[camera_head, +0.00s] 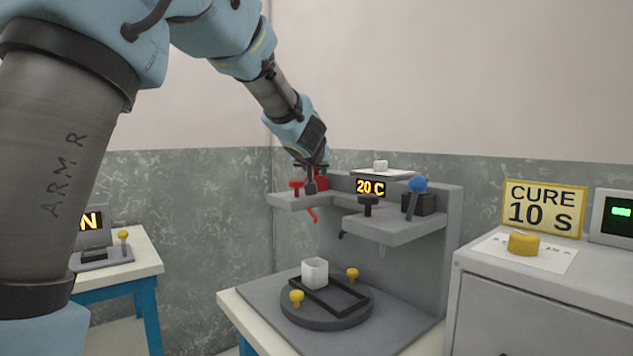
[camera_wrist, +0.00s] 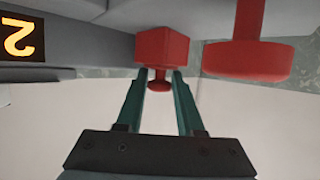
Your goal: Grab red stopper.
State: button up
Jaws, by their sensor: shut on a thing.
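The red stopper is a small block (camera_wrist: 162,46) with a round knob (camera_wrist: 159,86) in the wrist view. My gripper (camera_wrist: 160,75) has its two teal fingers on either side of the knob, shut on it. In the head view my gripper (camera_head: 311,188) is at the left end of the grey stand's upper shelf. Part of the red block (camera_head: 321,179) shows behind the fingers; the rest is hidden. I cannot tell whether the stopper is still seated.
A red T-shaped handle (camera_head: 297,187) stands close beside my gripper; a red spout (camera_head: 312,215) hangs below. The grey stand (camera_head: 452,235) carries a black knob (camera_head: 368,202) and blue-balled lever (camera_head: 417,185).

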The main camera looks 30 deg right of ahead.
jog(key=shift+f, duration=0.2)
grip_shut()
